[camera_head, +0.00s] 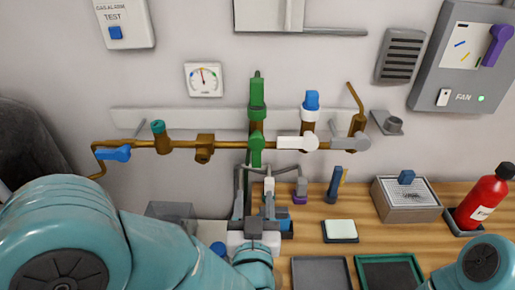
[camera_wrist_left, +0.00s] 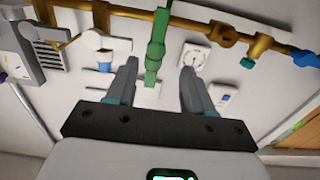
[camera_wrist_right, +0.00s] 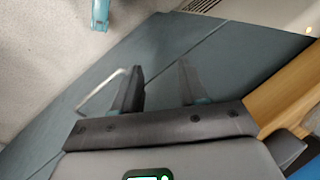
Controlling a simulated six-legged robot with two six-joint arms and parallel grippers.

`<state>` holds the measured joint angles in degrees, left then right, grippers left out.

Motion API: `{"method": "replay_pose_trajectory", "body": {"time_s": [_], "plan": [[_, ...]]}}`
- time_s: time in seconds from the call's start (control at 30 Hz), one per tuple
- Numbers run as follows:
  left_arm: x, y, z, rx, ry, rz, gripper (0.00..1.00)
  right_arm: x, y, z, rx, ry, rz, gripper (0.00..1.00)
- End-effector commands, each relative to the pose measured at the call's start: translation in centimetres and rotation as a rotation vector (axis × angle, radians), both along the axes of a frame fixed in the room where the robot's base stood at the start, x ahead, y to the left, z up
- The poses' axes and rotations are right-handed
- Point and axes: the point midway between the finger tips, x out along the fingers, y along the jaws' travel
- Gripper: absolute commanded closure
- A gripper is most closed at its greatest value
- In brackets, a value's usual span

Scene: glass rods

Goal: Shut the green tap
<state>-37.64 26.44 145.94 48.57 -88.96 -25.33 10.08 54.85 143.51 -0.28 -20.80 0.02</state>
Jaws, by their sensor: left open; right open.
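The green tap (camera_head: 256,142) sits on the brass pipe on the wall. Its green lever stands upright in the head view, with a green outlet piece (camera_head: 257,95) above the pipe. The tap also shows in the left wrist view (camera_wrist_left: 156,38), seen between and beyond the fingers. My left gripper (camera_head: 262,203) is just below the tap, fingers pointing toward the wall. In the left wrist view it is open (camera_wrist_left: 158,70) with nothing visibly gripped; whether a finger touches the tap cannot be told. My right gripper (camera_wrist_right: 160,75) is open and empty, away from the tap, over dark floor panels.
Other taps flank the green one: a blue lever (camera_head: 113,154) and teal knob (camera_head: 158,127) left, a white lever (camera_head: 297,142) and grey lever (camera_head: 350,142) right. A gauge (camera_head: 203,79) hangs above.

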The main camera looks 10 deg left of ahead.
Motion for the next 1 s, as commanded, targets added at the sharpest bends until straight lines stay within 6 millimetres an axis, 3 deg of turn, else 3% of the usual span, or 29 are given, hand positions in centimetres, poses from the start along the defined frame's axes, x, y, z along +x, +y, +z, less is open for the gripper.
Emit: {"method": "replay_pose_trajectory", "body": {"time_s": [0.17, 0.5, 0.7, 1.0], "plan": [[2.1, 0.4, 0.2, 0.000, 0.001, 0.000, 0.48, 0.0, 0.0, 0.8, 0.000, 0.000, 0.000, 0.57], [10.2, 2.0, 0.3, 0.000, 0.001, -0.001, 0.48, 0.0, 0.0, 3.1, 0.000, 0.000, 0.000, 0.57], [14.1, 2.8, 0.2, 0.001, 0.000, -0.003, 0.48, 0.0, 0.0, 4.2, 0.000, 0.000, 0.000, 0.57], [16.1, 3.1, 0.0, 0.001, 0.000, -0.005, 0.48, 0.0, 0.0, 4.5, 0.000, 0.000, 0.000, 0.57]]}}
